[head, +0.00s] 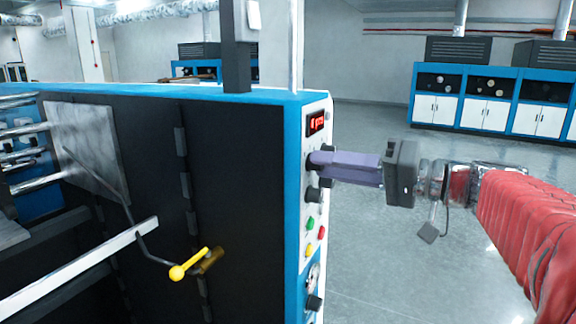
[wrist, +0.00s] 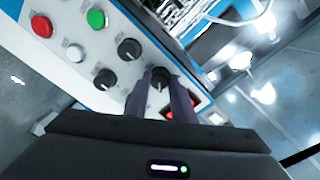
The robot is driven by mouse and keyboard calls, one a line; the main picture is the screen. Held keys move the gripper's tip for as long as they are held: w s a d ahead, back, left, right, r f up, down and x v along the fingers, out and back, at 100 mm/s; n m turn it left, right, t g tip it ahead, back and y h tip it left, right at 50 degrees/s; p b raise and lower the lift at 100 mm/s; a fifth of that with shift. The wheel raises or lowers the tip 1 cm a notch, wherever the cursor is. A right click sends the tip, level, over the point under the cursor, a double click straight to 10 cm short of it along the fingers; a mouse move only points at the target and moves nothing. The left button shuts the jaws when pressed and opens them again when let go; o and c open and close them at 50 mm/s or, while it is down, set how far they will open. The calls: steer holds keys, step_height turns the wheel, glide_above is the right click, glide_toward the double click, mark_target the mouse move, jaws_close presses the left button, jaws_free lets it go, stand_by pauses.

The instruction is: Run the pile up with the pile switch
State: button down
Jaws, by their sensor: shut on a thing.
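My gripper (head: 316,160) reaches from the right to the machine's white control panel (head: 300,262). Its two purple fingers are shut on a black rotary knob below the red display (head: 317,122). In the wrist view the fingers stand on both sides of that black knob (wrist: 160,77), and its top shows between them. Two similar black knobs (wrist: 129,48) (wrist: 105,79) sit beside it. The panel lettering is too small to read, so I cannot confirm which knob is the pile switch. I cannot make out a pile.
A green button (wrist: 96,18), a red button (wrist: 41,26) and a white button (wrist: 75,53) sit near the knobs. A yellow-knobbed lever (head: 178,272) sticks out at the machine's dark side. Blue-and-white cabinets (head: 487,112) stand far right, with open floor before them.

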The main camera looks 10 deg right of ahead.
steer(key=shift+w+d+f, duration=0.1)
steer(key=shift+d+f, duration=0.05)
steer(key=shift+d, duration=0.05)
steer(key=c, duration=1.7)
jaws_free()
steer(key=shift+c, duration=0.2)
steer(key=shift+o, duration=1.1)
steer(key=shift+a, duration=0.1)
steer(key=v, duration=1.4)
steer(key=shift+a, duration=0.1)
